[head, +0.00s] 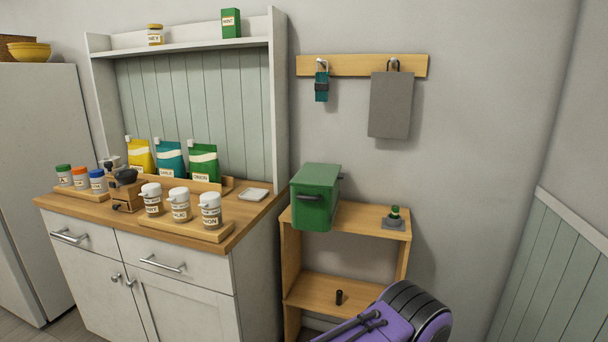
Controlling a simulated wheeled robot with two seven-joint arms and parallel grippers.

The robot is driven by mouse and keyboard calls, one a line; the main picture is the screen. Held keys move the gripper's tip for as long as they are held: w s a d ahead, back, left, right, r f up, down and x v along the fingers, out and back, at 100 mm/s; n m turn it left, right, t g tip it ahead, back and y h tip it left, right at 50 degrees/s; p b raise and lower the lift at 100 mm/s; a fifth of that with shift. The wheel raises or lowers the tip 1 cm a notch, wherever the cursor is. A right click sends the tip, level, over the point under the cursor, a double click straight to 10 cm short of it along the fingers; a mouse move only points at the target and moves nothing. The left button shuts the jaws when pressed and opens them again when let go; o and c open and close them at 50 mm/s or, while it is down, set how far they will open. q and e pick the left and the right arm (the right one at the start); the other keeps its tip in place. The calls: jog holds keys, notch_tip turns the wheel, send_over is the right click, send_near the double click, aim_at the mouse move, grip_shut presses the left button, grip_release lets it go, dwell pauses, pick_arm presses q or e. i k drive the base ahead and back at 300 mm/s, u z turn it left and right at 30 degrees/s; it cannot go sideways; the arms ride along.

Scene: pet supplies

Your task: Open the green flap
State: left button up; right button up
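A green box (322,180) stands on the top board of a small wooden shelf unit, right of the cabinet. Its front face is a green flap (311,212) with a dark bar handle (312,198) across it. The flap looks shut, flush with the box, and no gap shows. A small dark fitting sticks out at the box's right side. The inside of the box is hidden. Neither of my grippers is in view, and nothing touches the flap.
A small grey-based item with a green top (394,216) stands right of the box. A purple shape with a black ribbed end (388,323) covers the bottom centre; I cannot tell what it is. The cabinet's worktop (222,248) holds jars. A grey panel (390,105) hangs above.

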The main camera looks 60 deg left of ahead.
aim_at(314, 175)
jog(key=u, duration=1.1)
jog(key=i, duration=0.9)
jog(key=u, duration=1.3)
jog(key=k, duration=1.05)
jog(key=z, duration=0.75)
jog(key=i, duration=1.15)
jog(key=z, duration=0.3)
